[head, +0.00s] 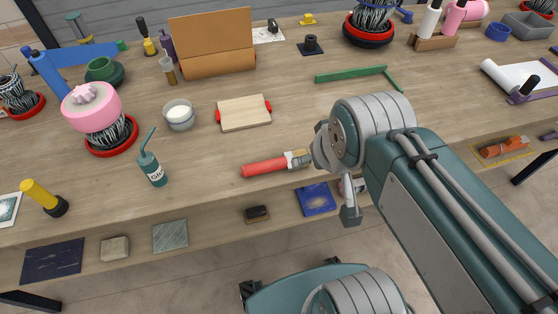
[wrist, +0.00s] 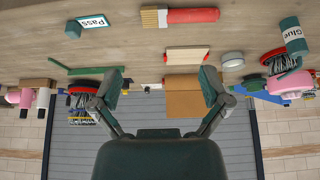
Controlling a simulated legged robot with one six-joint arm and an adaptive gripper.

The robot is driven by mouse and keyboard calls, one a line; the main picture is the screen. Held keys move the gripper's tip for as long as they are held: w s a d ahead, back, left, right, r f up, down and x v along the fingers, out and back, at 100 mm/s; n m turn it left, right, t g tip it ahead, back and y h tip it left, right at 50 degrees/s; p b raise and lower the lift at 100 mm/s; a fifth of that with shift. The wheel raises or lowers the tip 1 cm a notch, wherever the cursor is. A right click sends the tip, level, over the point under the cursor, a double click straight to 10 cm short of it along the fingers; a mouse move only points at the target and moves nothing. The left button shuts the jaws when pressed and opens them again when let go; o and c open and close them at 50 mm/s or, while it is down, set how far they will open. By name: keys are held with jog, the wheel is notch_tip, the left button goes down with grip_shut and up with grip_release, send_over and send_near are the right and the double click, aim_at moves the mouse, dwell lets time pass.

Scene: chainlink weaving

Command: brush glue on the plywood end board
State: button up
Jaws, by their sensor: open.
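The plywood end board (head: 244,112), pale with a red piece at each end, lies flat on the workbench; it also shows in the wrist view (wrist: 187,54). A brush (head: 265,167) with a red handle and pale bristles lies nearer the front edge, its bristles towards my arm; the wrist view shows it at the top (wrist: 192,16). A teal glue bottle (head: 152,170) with a thin nozzle stands left of the brush; it also shows in the wrist view (wrist: 293,37). My gripper (wrist: 162,85) is open and empty, its fingers wide apart. In the head view my arm partly hides it, close by the bristles.
A white-filled jar (head: 180,115) stands left of the board. A pink-topped pot (head: 92,112) is farther left. A green bar (head: 355,75) and a brown panel stand (head: 215,45) lie behind. A box labelled "Pass" (wrist: 90,22) shows in the wrist view. A lower shelf holds several flat pieces.

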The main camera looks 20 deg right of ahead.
jog(key=shift+c, duration=1.1)
jog(key=n+g, duration=0.7)
jog(key=n, duration=1.1)
send_over(279, 159)
notch_tip(279, 159, down, 8)
jog(key=f, duration=0.4)
jog(key=shift+d+f, duration=0.2)
jog(key=shift+f, duration=0.2)
jog(key=shift+a+f, duration=0.15)
jog(key=shift+f, duration=1.2)
jog(key=shift+a+f, duration=0.1)
jog(key=shift+f, duration=1.2)
